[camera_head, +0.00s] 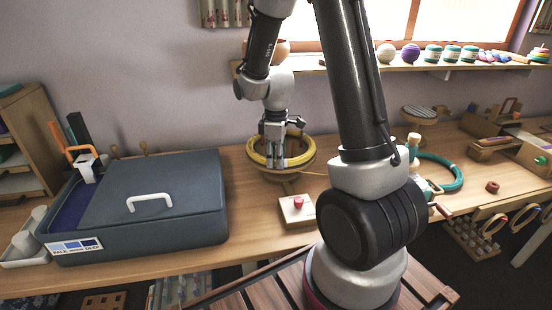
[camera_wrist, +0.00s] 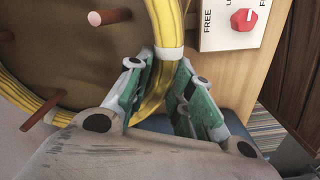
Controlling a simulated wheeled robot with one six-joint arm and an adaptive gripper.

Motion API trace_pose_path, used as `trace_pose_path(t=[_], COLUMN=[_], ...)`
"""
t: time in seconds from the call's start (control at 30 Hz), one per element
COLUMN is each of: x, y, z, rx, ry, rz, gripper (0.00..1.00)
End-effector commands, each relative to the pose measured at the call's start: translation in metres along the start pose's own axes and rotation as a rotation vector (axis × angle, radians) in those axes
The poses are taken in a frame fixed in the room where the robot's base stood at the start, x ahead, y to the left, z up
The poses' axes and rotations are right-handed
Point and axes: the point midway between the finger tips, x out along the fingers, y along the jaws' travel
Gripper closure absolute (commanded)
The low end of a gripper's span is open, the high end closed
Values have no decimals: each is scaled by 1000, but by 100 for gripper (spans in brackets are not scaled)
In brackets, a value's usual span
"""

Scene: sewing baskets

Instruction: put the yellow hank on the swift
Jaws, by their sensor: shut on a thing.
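The yellow hank (camera_head: 308,157) is a ring at the round wooden swift (camera_head: 262,176) on the bench; in the wrist view the hank (camera_wrist: 167,22) curves outside the brown pegs, along the rim of the swift's brown disc (camera_wrist: 75,58). A pale tie wraps it near my fingers. My gripper (camera_head: 275,160) points down at the hank's near side. In the wrist view my gripper (camera_wrist: 160,98) has its green-padded fingers shut on the hank's lower part. The fingers hide part of the strand, and I cannot tell whether the hank rests on the disc.
A box with a red knob (camera_head: 297,204) stands in front of the swift, marked "FREE" in the wrist view. A large blue-grey lidded case (camera_head: 150,190) is at left. A teal ring (camera_head: 456,172) lies at right, past my arm. A shelf (camera_head: 440,66) with yarn balls runs behind.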

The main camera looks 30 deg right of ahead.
Motion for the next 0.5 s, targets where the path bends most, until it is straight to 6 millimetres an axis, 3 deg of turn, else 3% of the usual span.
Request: trace_pose_path(t=[0.03,0.07,0.17,0.5], x=[0,0,0,-2], y=[0,0,0,0], z=[0,0,0,0], rx=[0,0,0,0], ry=[0,0,0,0], rz=[0,0,0,0], gripper=[100,76,58,56])
